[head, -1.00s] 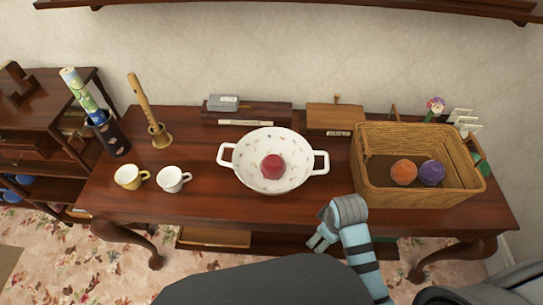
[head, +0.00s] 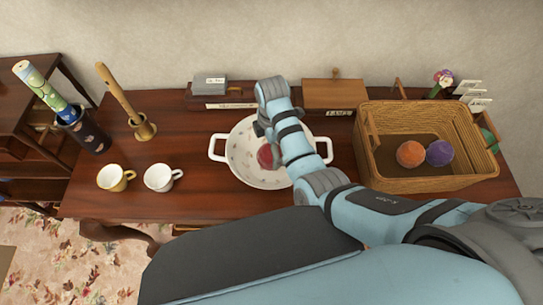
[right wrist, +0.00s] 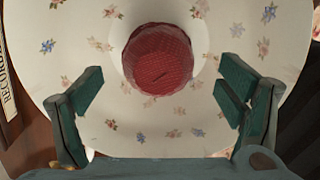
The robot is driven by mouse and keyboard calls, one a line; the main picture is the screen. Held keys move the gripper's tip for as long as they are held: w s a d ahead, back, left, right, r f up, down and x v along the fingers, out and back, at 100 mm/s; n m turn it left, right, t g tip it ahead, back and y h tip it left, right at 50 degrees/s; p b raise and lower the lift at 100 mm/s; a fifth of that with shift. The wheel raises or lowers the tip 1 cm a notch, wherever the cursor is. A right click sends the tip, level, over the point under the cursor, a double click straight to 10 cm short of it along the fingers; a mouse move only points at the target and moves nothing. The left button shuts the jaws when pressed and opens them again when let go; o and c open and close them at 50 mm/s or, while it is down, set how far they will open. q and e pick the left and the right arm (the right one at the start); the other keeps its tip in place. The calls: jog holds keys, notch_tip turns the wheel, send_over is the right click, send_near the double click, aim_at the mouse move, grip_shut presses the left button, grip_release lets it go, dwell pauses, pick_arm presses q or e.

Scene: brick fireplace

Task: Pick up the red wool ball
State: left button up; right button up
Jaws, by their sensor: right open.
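The red wool ball (head: 266,157) lies in a white two-handled bowl (head: 236,164) with a small flower pattern on the table. My right arm reaches over the bowl and hides part of the ball in the head view. In the right wrist view the ball (right wrist: 158,59) sits ahead of my right gripper (right wrist: 158,100), near the middle of the bowl (right wrist: 85,25). The green fingers are spread wide, one on each side, empty and not touching the ball. My left gripper is not in view.
A wicker basket (head: 432,184) at the right holds an orange ball (head: 410,154) and a purple ball (head: 439,153). Boxes (head: 335,94) stand along the back wall.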

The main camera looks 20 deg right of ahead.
notch_tip(320, 180, down, 6)
jog(key=shift+w+f+b, duration=0.15)
jog(key=shift+f+b, duration=0.1)
jog(key=shift+b, duration=0.55)
jog(key=shift+r, duration=0.15)
jog(key=shift+c, duration=0.3)
jog(key=c, duration=1.2)
